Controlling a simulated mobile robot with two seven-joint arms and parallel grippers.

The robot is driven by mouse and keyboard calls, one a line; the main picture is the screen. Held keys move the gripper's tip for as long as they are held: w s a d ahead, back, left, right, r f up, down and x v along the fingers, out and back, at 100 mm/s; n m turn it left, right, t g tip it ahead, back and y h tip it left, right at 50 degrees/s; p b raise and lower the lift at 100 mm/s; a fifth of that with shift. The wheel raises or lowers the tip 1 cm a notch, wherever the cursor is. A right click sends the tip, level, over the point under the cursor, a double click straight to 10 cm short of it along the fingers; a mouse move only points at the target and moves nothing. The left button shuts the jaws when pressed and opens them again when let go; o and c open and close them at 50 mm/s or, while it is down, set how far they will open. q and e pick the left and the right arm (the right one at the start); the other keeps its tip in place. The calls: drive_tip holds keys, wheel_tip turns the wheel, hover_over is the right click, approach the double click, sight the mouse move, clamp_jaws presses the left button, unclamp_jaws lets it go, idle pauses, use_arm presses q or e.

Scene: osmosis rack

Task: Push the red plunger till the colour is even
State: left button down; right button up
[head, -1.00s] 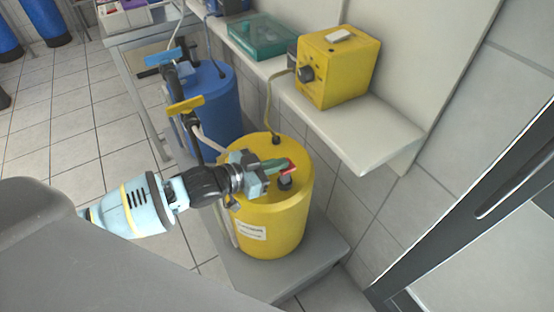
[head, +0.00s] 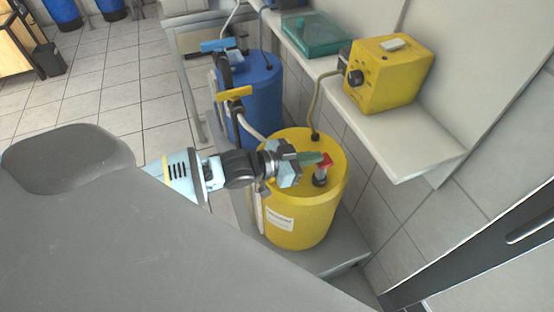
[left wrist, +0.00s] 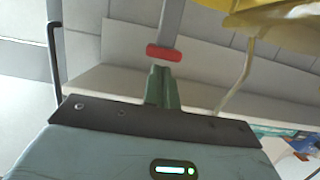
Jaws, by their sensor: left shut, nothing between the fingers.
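The red plunger (head: 325,161) stands upright on top of the yellow tank (head: 305,215), its red handle above a short pale shaft and dark collar. My left gripper (head: 316,158) is shut and empty, its green fingers level with the red handle and just left of it. In the left wrist view the red handle (left wrist: 164,53) lies right beyond the shut fingertips (left wrist: 162,72); whether they touch I cannot tell. The liquid inside the tank does not show. My right gripper is not in view.
A blue tank (head: 262,95) with a yellow-handled valve (head: 234,93) stands behind the yellow one. A yellow control box (head: 385,80) and a teal case (head: 318,35) sit on the white shelf (head: 400,145) above right. Tiled floor is open at left.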

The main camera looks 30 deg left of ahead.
use_arm(q)
drive_tip(key=v, duration=0.8)
drive_tip(key=shift+s+a+f, duration=0.2)
drive_tip(key=shift+s+f, duration=0.05)
drive_tip(key=shift+s, duration=0.1)
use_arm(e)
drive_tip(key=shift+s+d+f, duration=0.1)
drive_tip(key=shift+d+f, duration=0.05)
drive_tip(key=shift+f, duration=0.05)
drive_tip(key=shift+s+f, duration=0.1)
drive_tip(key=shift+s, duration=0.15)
use_arm(q)
drive_tip(key=s+f+n+g+y+p, duration=0.1)
drive_tip(key=s+f+n+y, duration=0.1)
drive_tip(key=s+f, duration=0.3)
drive_tip(key=s+d+f+n+g+y+p, duration=0.1)
drive_tip(key=s+f+y, duration=0.2)
drive_tip(key=s, duration=1)
drive_tip(key=s+d+f+n+g+y+p, duration=0.1)
drive_tip(key=s+f+n+y+p, duration=0.1)
drive_tip(key=s+f, duration=0.7)
drive_tip(key=shift+s+d+f+n, duration=0.2)
drive_tip(key=shift+s+d+n, duration=0.05)
drive_tip(key=shift+n, duration=0.05)
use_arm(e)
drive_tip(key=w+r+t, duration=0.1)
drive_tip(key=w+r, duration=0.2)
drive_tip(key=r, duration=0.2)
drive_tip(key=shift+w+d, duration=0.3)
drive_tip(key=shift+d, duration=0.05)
